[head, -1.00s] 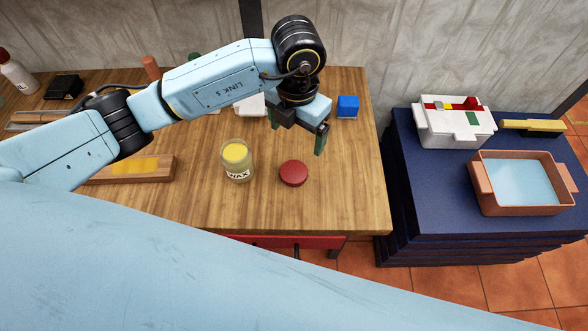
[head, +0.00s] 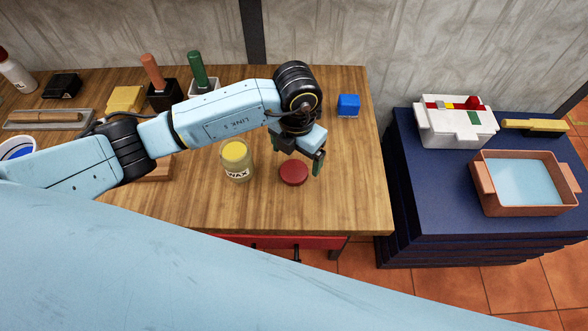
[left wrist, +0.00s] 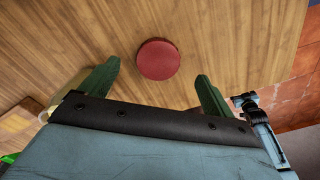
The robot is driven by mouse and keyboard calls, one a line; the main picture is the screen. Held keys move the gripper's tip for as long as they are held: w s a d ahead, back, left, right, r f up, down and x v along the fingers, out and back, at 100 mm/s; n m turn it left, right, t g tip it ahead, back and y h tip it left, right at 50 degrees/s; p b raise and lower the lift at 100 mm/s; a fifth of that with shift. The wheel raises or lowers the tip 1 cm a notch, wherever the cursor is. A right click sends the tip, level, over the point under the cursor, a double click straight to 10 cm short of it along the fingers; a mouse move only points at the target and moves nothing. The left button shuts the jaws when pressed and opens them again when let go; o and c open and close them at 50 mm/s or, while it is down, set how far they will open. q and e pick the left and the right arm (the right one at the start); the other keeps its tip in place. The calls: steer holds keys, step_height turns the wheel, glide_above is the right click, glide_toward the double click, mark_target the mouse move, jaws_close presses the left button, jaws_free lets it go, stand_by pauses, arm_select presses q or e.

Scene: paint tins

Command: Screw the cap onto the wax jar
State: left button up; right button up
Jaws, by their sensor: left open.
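The wax jar (head: 236,161) stands upright and open on the wooden table, with yellow wax inside and a WAX label. A round dark red cap (head: 293,173) lies flat on the table just right of the jar. My left gripper (head: 297,167) is open and empty above the cap, its fingers pointing down. In the left wrist view the cap (left wrist: 158,60) lies beyond and between the two green fingertips (left wrist: 158,82), not touching them. A pale yellowish edge, probably the jar, shows behind the left finger there. My right gripper is not in view.
A blue block (head: 348,106) stands at the table's back right. Brushes in holders (head: 203,82), a yellow sponge (head: 125,99) and a tray (head: 45,119) are at the back left. A navy stack (head: 430,180) bears a terracotta tub (head: 523,211). The table right of the cap is clear.

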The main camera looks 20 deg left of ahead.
mark_target(295, 169)
arm_select(q)
step_height(295, 169, down, 4)
steer(key=shift+s+a+b, duration=0.15)
steer(key=shift+b, duration=0.15)
steer(key=shift+f, duration=0.4)
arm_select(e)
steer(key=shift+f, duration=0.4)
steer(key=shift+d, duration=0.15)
arm_select(q)
steer(key=c, duration=1.1)
steer(key=shift+o, duration=0.2)
steer(key=shift+r, duration=0.1)
step_height(295, 169, up, 10)
steer(key=p, duration=0.1)
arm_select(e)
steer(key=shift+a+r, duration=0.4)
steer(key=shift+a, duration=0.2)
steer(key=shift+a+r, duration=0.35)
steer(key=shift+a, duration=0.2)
